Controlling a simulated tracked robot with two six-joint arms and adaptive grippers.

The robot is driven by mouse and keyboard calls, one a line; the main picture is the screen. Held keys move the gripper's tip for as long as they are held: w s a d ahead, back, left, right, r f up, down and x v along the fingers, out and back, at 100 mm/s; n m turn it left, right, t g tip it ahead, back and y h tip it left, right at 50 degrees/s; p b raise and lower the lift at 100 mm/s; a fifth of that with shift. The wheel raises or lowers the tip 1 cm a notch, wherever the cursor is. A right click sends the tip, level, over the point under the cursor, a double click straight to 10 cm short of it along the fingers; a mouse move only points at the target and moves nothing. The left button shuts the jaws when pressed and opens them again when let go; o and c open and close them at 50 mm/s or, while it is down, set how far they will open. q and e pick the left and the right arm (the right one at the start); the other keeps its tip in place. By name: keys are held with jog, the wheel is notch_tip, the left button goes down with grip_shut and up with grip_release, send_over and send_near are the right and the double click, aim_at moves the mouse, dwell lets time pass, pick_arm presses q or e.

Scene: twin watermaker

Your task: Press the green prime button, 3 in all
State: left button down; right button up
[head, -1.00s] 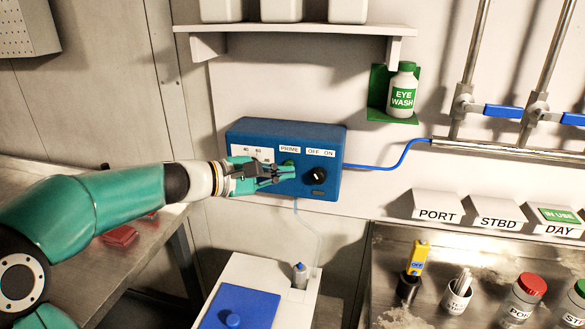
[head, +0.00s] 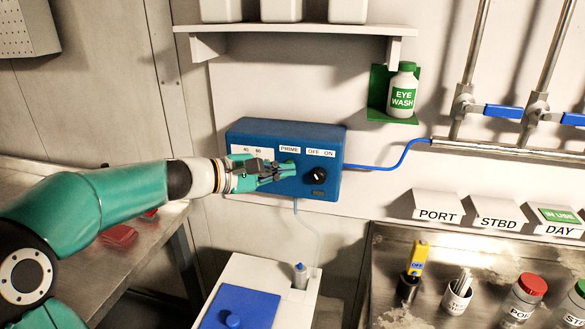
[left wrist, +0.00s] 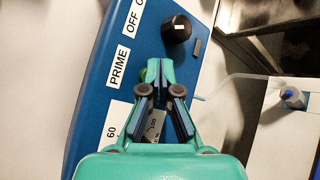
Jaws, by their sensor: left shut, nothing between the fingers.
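The blue control box (head: 333,180) is on the wall, with a PRIME label (head: 290,150) and a black OFF/ON knob (head: 319,175). A small piece of the green prime button (left wrist: 143,75) shows beside my fingers in the left wrist view; most of it is hidden. My left gripper (head: 292,169) is shut and empty, its fingertips just below the PRIME label at the button. It also shows in the left wrist view (left wrist: 160,70). I cannot tell whether the tips touch or press the button. My right gripper is not in view.
A shelf (head: 300,30) hangs above the box, and an eye wash bottle (head: 402,90) is at its upper right. A blue cable (head: 385,166) runs right from the box. Below stands a white unit with a blue lid (head: 240,305). A metal counter (head: 390,240) is at right.

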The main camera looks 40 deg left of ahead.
pick_arm(q)
jog(key=shift+w, duration=0.15)
dwell(0.5)
jog(key=shift+s+d+b, duration=0.35)
jog(key=shift+s+b, duration=0.1)
jog(key=shift+s, duration=0.3)
jog(key=shift+s, duration=0.15)
jog(key=s+d+b, duration=0.1)
jog(key=s, duration=0.1)
jog(key=s+d, duration=0.1)
jog(key=s, duration=0.1)
jog(key=shift+d+b, duration=0.2)
jog(key=shift+b, duration=0.2)
dwell(0.3)
jog(key=shift+s, duration=0.1)
